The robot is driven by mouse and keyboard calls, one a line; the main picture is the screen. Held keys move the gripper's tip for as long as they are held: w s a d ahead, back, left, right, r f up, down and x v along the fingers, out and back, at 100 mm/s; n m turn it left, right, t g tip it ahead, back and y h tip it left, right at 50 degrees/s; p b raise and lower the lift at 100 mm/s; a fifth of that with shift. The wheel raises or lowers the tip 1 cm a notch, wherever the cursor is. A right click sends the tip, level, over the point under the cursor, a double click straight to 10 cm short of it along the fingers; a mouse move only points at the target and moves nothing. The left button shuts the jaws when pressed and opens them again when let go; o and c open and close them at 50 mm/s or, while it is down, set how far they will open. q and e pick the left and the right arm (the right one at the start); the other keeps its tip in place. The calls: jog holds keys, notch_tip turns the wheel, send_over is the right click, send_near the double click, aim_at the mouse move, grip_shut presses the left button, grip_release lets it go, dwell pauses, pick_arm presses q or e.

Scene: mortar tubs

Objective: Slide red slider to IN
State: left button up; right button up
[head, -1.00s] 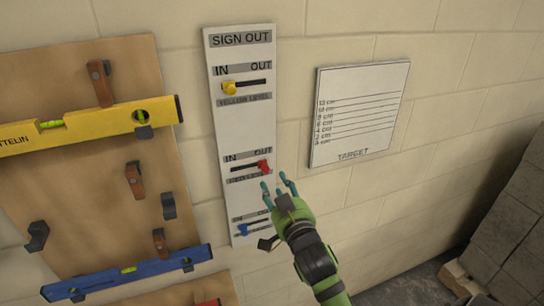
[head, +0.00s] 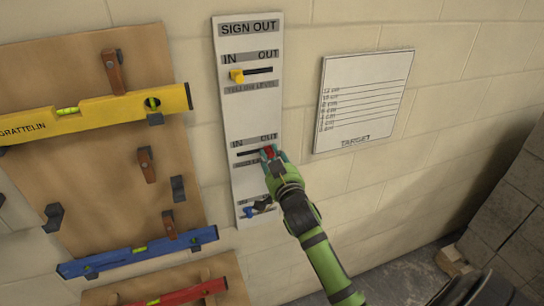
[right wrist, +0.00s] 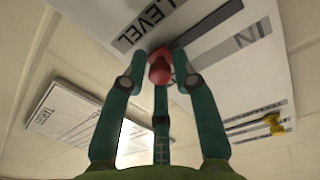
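The white SIGN OUT board (head: 232,115) on the wall has slots marked IN on the left and OUT on the right. The red slider (head: 269,151) is at the OUT end of the middle slot, partly covered by my right gripper (head: 269,155). In the right wrist view the red slider (right wrist: 160,68) sits between the teal fingers of the right gripper (right wrist: 160,58). The fingers surround it, with small gaps beside the knob, and look open. My left gripper is not in view.
The yellow slider (head: 237,75) is at IN in the slot above. The blue slider (head: 248,212) is on the left below, near my right gripper's wrist. A target sheet (head: 362,100) hangs to the right. Yellow (head: 100,110) and blue (head: 140,253) levels hang at left.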

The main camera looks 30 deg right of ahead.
aim_at(242, 155)
grip_shut()
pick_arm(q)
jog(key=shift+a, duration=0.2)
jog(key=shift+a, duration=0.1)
pick_arm(e)
jog(key=a, duration=0.2)
jog(key=w+a+b, duration=0.1)
jog(key=a, duration=0.4)
jog(key=shift+w+a+f, duration=0.1)
jog(key=shift+w+a, duration=0.05)
jog(key=shift+w, duration=0.2)
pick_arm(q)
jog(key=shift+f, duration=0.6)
